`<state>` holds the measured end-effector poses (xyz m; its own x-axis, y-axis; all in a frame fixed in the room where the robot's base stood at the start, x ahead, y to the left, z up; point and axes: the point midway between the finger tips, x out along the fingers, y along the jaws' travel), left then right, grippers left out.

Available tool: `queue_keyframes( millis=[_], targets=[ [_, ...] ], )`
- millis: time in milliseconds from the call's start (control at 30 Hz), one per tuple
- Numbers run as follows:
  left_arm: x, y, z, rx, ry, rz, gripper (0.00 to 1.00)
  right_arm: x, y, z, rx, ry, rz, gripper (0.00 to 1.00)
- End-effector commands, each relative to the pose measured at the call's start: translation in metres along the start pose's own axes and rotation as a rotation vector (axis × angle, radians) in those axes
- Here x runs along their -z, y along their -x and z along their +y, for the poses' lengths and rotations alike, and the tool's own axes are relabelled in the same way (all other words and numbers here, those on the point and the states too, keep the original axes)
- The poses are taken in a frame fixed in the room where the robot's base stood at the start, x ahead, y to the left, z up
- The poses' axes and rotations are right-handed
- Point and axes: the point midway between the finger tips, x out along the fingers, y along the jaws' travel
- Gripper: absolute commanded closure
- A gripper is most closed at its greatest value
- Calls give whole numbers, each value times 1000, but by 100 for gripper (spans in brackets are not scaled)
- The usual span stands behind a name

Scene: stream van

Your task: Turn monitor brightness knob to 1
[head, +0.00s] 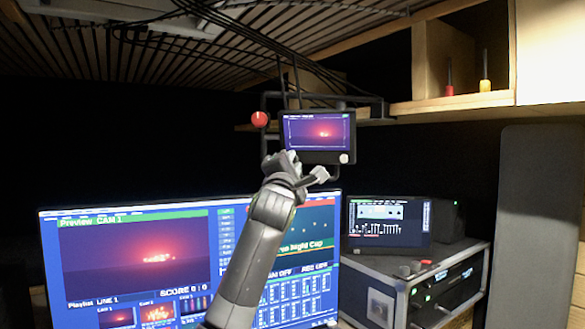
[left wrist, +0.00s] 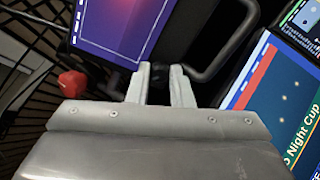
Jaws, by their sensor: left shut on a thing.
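The small field monitor (head: 318,130) hangs on a dark tubular frame, its screen lit red and purple. It also shows at the top of the left wrist view (left wrist: 117,28). A pale round knob (head: 344,158) is at its lower right corner. My left gripper (head: 284,161) is at the monitor's lower left. In the left wrist view its two pale fingers (left wrist: 160,84) are closed on a small dark knob (left wrist: 158,84) by the monitor's edge. The knob is mostly hidden between the fingers, and I cannot read its setting. My right gripper is out of view.
A red ball-shaped knob (head: 259,119) is on the frame left of the monitor. A large screen (head: 130,255) stands below, behind my left arm. A rack case (head: 390,284) with a smaller display (head: 388,222) is at right. A wooden shelf (head: 470,102) is above.

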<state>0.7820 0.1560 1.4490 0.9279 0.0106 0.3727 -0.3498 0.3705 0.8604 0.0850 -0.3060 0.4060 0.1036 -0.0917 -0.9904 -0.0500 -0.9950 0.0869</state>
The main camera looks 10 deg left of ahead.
Motion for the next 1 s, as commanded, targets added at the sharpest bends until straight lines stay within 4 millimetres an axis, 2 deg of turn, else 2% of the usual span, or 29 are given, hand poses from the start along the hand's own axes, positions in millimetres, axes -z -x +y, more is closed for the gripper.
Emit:
queue_keyframes(
  millis=[300,733,767,800,900,1000],
  targets=[
    [1,0,-2,5,78,1,100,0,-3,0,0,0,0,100],
    [1,0,-2,5,84,2,100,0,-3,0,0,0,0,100],
    [1,0,-2,5,84,2,77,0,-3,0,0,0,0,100],
    [1,0,-2,5,84,2,72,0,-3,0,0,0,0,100],
    [1,0,-2,4,83,1,59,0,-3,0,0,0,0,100],
    [0,0,-1,3,83,1,59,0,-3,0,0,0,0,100]
  ],
)
